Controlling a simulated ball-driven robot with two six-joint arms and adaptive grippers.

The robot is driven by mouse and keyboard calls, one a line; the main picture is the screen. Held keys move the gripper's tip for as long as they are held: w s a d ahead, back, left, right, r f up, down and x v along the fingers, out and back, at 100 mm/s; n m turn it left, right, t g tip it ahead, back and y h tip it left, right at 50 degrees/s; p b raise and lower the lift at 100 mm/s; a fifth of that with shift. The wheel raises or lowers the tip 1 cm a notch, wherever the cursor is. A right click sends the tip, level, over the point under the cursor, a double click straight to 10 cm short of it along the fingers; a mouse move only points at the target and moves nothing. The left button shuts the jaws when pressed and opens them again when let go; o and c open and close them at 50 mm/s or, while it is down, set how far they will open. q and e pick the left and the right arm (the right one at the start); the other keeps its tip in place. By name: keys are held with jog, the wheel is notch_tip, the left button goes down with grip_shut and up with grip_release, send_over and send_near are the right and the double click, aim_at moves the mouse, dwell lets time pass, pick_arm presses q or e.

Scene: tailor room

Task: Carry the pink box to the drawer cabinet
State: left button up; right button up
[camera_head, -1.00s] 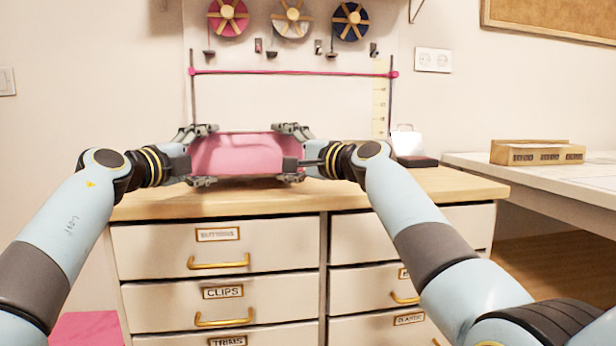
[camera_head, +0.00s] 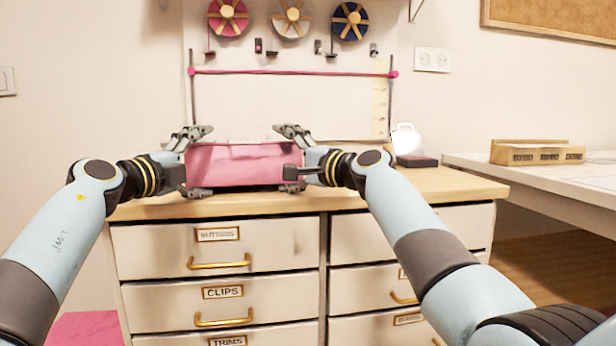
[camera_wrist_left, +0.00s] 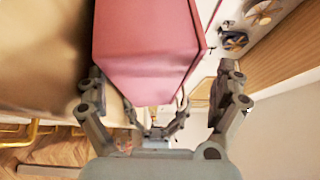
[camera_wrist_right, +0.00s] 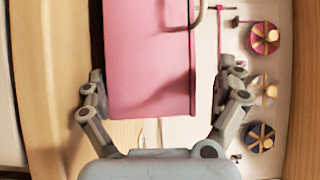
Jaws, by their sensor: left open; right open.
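The pink box (camera_head: 244,165) rests on the wooden top of the drawer cabinet (camera_head: 215,250). My left gripper (camera_head: 198,162) is open at the box's left end, with its fingers spread above and below that end. My right gripper (camera_head: 290,158) is open at the box's right end in the same way. In the left wrist view the box (camera_wrist_left: 145,45) lies between and ahead of the open fingers (camera_wrist_left: 165,100). In the right wrist view the box (camera_wrist_right: 150,60) also lies ahead of the open fingers (camera_wrist_right: 158,95).
A rail with a pink bar (camera_head: 290,72) stands behind the box, below several wall spools (camera_head: 292,17). A dark item (camera_head: 417,161) sits on the cabinet top to the right. A white table (camera_head: 560,172) with a wooden organizer (camera_head: 538,152) stands further right.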

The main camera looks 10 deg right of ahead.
jog(key=shift+r, duration=0.1)
jog(key=shift+s+d, duration=0.15)
jog(key=shift+s, duration=0.05)
pick_arm(q)
jog(key=v, duration=1)
jog(key=shift+s+a, duration=0.2)
jog(key=shift+s, duration=0.05)
pick_arm(e)
jog(key=v, duration=1.1)
jog(key=shift+s+d, duration=0.15)
jog(key=shift+s, duration=0.05)
jog(key=shift+s+d, duration=0.1)
pick_arm(q)
notch_tip(320, 180, up, 2)
jog(key=shift+r+p, duration=0.1)
jog(key=shift+p, duration=0.7)
pick_arm(e)
jog(key=v, duration=0.5)
jog(key=shift+s+d, duration=0.15)
jog(key=shift+d, duration=0.3)
